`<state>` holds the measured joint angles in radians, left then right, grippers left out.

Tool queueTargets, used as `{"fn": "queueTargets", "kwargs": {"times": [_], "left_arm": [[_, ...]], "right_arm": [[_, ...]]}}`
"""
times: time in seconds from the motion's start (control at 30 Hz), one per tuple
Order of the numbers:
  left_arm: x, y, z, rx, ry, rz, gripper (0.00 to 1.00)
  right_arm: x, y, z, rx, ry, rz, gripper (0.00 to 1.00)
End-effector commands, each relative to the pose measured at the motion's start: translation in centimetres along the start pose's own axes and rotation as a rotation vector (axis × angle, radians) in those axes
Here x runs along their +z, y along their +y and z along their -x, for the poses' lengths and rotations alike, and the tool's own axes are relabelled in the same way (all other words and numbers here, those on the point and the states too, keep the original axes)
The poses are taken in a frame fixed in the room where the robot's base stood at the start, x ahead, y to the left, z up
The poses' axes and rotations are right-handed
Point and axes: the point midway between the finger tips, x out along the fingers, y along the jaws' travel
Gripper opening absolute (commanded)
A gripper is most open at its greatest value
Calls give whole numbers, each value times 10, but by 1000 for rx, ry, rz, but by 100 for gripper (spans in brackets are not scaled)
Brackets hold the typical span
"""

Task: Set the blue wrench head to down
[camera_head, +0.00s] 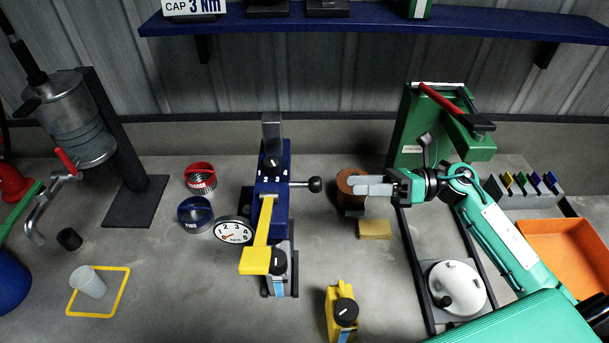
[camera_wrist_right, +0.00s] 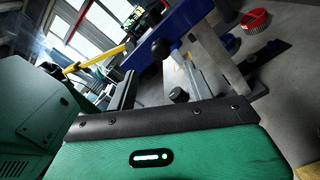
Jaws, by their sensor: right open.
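A blue upright unit (camera_head: 271,205) stands mid-bench, with a small black dial and the marks 2, 3 and 4 near its top. A yellow lever (camera_head: 263,228) runs down its front. A side rod with a black ball knob (camera_head: 315,184) points right. A black pointer knob (camera_head: 278,262) sits on the lower front. I cannot tell which part is the wrench head. The blue unit also shows in the right wrist view (camera_wrist_right: 187,18). My right gripper (camera_head: 360,187) is open, right of the ball knob and apart from it, in front of a brown cylinder. My left gripper is out of view.
A yellow tool with a black knob (camera_head: 342,312) stands at the front. A round gauge (camera_head: 234,230) and red (camera_head: 200,177) and blue (camera_head: 195,214) caps lie left of the blue unit. A sponge-like block (camera_head: 375,229) lies below my right gripper. A green stand (camera_head: 420,130) rises behind.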

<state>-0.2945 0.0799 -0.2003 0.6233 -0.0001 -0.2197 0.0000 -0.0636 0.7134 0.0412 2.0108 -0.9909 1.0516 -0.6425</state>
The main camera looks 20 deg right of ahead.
Motion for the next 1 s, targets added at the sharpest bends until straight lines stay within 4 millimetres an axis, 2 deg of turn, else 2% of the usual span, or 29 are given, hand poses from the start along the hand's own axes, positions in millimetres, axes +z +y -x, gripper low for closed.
{"fn": "queueTargets", "kwargs": {"times": [0.03,0.1,0.23,0.5,0.7,0.97,1.0], "left_arm": [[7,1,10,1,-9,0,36],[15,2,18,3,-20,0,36],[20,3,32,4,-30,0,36],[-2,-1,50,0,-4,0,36],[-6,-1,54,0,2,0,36],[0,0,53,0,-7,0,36],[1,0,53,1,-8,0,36]], "right_arm": [[6,4,-11,4,-2,2,52],[6,4,-26,4,-3,1,52],[6,4,-55,3,-3,0,52],[4,2,-101,2,-3,-2,52],[2,1,-114,1,-1,0,52],[1,0,-115,0,0,1,52],[1,0,-115,0,0,1,48]]}}
